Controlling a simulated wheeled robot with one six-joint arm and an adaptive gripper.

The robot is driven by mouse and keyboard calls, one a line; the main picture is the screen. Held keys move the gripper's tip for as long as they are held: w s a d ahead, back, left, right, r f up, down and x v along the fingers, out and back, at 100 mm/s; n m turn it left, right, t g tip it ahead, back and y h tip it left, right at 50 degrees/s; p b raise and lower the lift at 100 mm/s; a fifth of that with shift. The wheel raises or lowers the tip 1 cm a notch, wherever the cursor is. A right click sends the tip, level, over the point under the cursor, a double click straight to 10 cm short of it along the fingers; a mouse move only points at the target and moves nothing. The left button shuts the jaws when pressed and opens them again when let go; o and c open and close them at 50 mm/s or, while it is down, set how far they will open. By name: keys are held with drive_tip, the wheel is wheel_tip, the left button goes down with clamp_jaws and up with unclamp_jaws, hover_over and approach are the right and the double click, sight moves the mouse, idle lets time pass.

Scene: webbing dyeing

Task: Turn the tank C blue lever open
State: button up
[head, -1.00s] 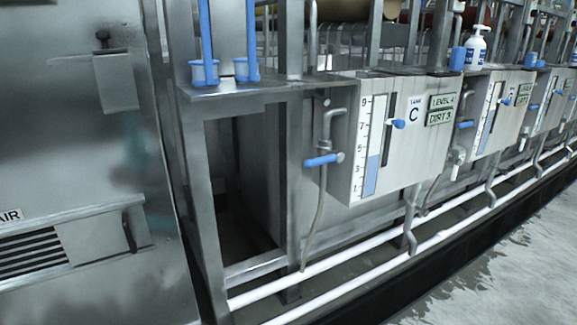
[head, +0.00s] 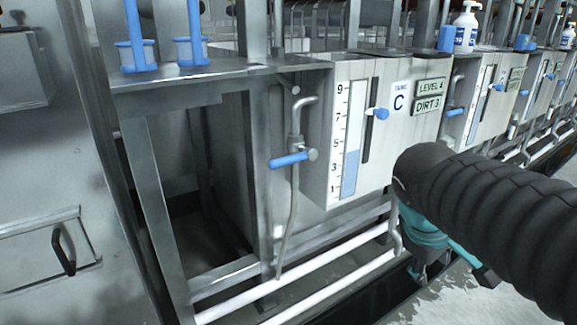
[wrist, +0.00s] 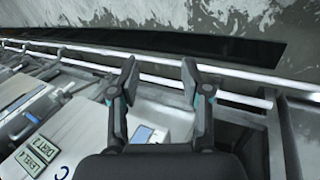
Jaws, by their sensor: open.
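The tank C panel (head: 400,135) is a pale box with a gauge, a "C" label and signs reading LEVEL 4 and DIRT 3. A blue lever (head: 288,160) sits on the grey pipe at the panel's left side, pointing left, roughly horizontal. A blue knob (head: 379,113) sits in the dark slot beside the gauge. My gripper (wrist: 159,72) is open and empty in the wrist view, pointing past the panel towards the white pipes and floor. The panel's signs (wrist: 42,155) show upside down there; the lever on the pipe is not visible. In the head view, my arm hangs right of and below the panel.
White pipes (head: 300,285) run low along the front of the frame. A steel shelf (head: 200,80) with blue-based rods is at upper left. A steel cabinet (head: 50,200) stands at left. More tank panels and a white pump bottle (head: 465,28) are at right.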

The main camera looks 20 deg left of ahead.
drive_tip(key=w+a+n+h, duration=0.2)
drive_tip(key=w+a+n, duration=0.2)
drive_tip(key=w+a, duration=0.2)
drive_tip(key=n+t+h+b, duration=0.55)
drive_tip(key=n+t, duration=0.45)
drive_tip(key=n, duration=0.2)
approach(289, 161)
drive_tip(key=shift+h, duration=0.45)
drive_tip(key=x, duration=0.7)
drive_tip(key=w+a+f+x, duration=0.1)
drive_tip(key=x, duration=0.2)
drive_tip(key=shift+w+d+b, duration=0.15)
drive_tip(key=shift+w+b, duration=0.05)
drive_tip(key=shift+b, duration=0.2)
clamp_jaws()
